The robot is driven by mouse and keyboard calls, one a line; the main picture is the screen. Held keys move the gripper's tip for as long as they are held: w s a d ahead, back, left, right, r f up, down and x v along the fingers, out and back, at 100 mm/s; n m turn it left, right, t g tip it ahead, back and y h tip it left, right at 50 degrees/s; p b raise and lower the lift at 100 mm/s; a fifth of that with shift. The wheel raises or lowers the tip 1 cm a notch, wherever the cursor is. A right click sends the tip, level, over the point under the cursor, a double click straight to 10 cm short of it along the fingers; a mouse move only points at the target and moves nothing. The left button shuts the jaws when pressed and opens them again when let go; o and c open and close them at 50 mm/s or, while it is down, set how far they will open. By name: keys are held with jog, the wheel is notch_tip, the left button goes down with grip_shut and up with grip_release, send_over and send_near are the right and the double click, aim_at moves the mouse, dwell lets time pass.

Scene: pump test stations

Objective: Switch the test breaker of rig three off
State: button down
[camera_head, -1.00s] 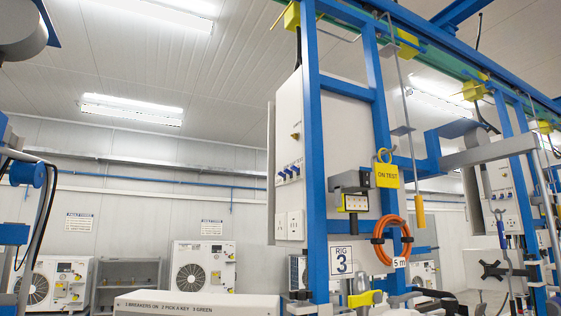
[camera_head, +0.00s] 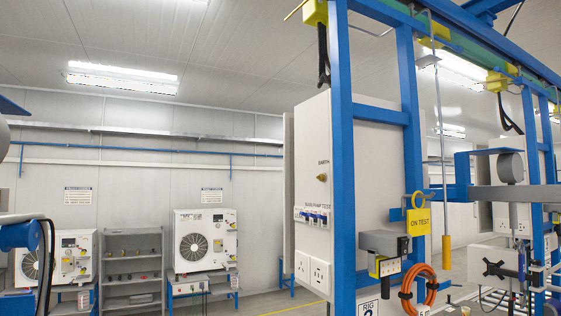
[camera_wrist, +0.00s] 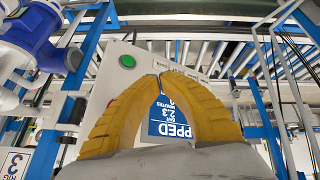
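The rig three sign (camera_head: 367,308) is cut off at the bottom edge of the head view, on a blue post. Left of the post, a white panel (camera_head: 313,160) carries a row of small blue breakers (camera_head: 313,217) under a label strip ending in "PUMP TEST". Their lever positions are too small to tell. My gripper (camera_wrist: 162,76) has yellow ridged fingers whose tips meet in the wrist view, with nothing visible between the tips. It is in front of a pale box with a green button (camera_wrist: 127,61). My gripper does not show in the head view, and the breakers do not show in the wrist view.
A yellow "ON TEST" tag (camera_head: 418,222) and a coiled orange hose (camera_head: 420,290) hang on the blue frame. Sockets (camera_head: 312,272) sit below the breakers. A blue placard (camera_wrist: 168,118) shows behind my fingers. Grey shelves (camera_head: 132,270) stand by the back wall.

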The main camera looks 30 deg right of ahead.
notch_tip(320, 180, up, 10)
jog(key=w+d+n+h+p, duration=0.1)
jog(key=w+d+n+p, duration=0.1)
jog(key=p, duration=0.3)
jog(key=n+g+h+p, duration=0.3)
jog(key=n+g+h, duration=0.4)
jog(key=n+h, duration=0.65)
send_near(327, 210)
jog(key=shift+n, duration=0.25)
jog(key=b+x, duration=0.1)
jog(key=x, duration=0.1)
jog(key=b+x, duration=0.1)
jog(key=x, duration=0.1)
jog(key=b+x, duration=0.1)
jog(key=x, duration=0.1)
jog(key=shift+w+d+r, duration=0.15)
jog(key=shift+d+r, duration=0.05)
jog(key=shift+d, duration=0.2)
jog(key=shift+f, duration=0.15)
jog(key=shift+f, duration=0.1)
